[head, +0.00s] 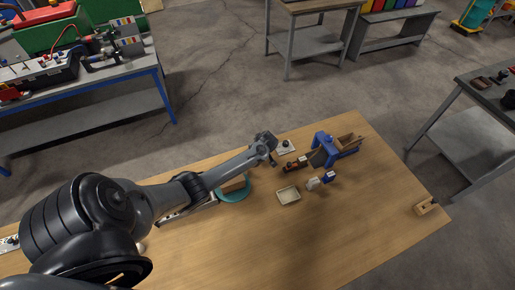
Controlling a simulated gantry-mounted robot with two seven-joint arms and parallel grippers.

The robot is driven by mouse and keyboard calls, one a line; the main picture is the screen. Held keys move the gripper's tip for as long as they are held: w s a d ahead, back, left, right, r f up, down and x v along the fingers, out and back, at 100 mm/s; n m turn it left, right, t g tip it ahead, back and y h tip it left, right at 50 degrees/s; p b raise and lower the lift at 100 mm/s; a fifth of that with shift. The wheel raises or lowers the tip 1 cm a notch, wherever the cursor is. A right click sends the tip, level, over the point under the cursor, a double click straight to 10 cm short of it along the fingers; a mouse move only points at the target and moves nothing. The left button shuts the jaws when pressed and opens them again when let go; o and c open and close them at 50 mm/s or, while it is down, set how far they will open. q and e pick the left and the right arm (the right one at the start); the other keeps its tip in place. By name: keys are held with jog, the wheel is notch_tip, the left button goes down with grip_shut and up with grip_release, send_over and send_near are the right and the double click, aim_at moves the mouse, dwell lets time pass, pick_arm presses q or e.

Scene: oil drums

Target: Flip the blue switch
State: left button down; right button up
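A small blue piece (330,177) on the wooden table (375,215) may be the blue switch; it is too small to tell. A small white-grey piece (314,184) sits just left of it. My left arm reaches in from the left, and its gripper (268,148) is above the table's far side, apart from the blue piece and up and left of it. The finger gap is too small to read. A white plate with a dark knob (286,147) lies just right of this gripper. My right gripper is not in view.
A pale tray (288,196) is left of the white-grey piece. A teal dish (233,194) lies partly under my arm. A wooden block (426,206) is near the right edge.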

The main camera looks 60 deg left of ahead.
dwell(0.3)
pick_arm(q)
jog(key=c, duration=1)
grip_release()
jog(key=shift+o, duration=0.2)
jog(key=shift+d+r, duration=0.3)
jog(key=shift+r, duration=0.25)
jog(key=p+v, duration=0.1)
jog(key=v, duration=0.8)
jog(key=shift+r, duration=0.25)
jog(key=shift+d, duration=0.1)
